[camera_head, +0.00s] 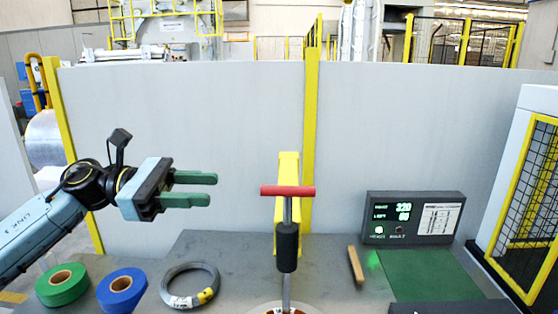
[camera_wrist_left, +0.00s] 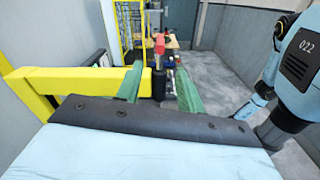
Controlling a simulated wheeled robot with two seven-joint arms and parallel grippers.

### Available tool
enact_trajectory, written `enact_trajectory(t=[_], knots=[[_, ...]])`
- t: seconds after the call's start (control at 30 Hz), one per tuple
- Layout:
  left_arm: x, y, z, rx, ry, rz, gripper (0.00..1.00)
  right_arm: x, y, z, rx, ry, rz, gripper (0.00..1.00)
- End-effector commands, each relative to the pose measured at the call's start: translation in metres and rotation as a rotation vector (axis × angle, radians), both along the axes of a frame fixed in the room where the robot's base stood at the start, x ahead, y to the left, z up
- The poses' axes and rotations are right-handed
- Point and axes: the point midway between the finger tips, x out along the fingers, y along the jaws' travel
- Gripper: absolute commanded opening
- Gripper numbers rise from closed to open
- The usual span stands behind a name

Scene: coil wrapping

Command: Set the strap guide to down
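An upright metal rod with a red T-shaped handle (camera_head: 288,191) and a black sleeve (camera_head: 287,247) stands at the middle of the workbench in the head view; I take it to be the strap guide. A yellow bracket (camera_head: 288,160) is behind it. My left gripper (camera_head: 213,190) is left of the red handle at about its height in the picture, open and empty, its green fingers pointing right. In the left wrist view, the red handle (camera_wrist_left: 160,44) and black sleeve (camera_wrist_left: 159,84) appear between the spread fingers (camera_wrist_left: 160,90), beyond them. My right gripper is not in view.
The grey bench holds a green roll (camera_head: 47,291), a blue roll (camera_head: 107,291), a wire coil (camera_head: 168,286), a small wooden-coloured bar (camera_head: 355,265) and a dark control box (camera_head: 411,218) with green digits and a lit green lamp. A grey panel (camera_head: 190,110) stands behind.

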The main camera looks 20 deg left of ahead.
Motion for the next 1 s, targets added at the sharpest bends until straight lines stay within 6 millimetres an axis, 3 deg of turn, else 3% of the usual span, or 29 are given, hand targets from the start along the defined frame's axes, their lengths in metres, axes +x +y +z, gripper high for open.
enact_trajectory(t=[0.23, 0.7, 1.0], knots=[[0.003, -0.015, 0.000, -0.004, 0.011, 0.000, 0.38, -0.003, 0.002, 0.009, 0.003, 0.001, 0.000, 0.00], [0.029, -0.104, 0.002, -0.005, 0.010, -0.001, 0.38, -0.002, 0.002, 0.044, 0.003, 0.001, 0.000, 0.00], [0.037, -0.127, -0.001, -0.003, 0.011, 0.003, 0.38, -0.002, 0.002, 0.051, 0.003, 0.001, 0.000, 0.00]])
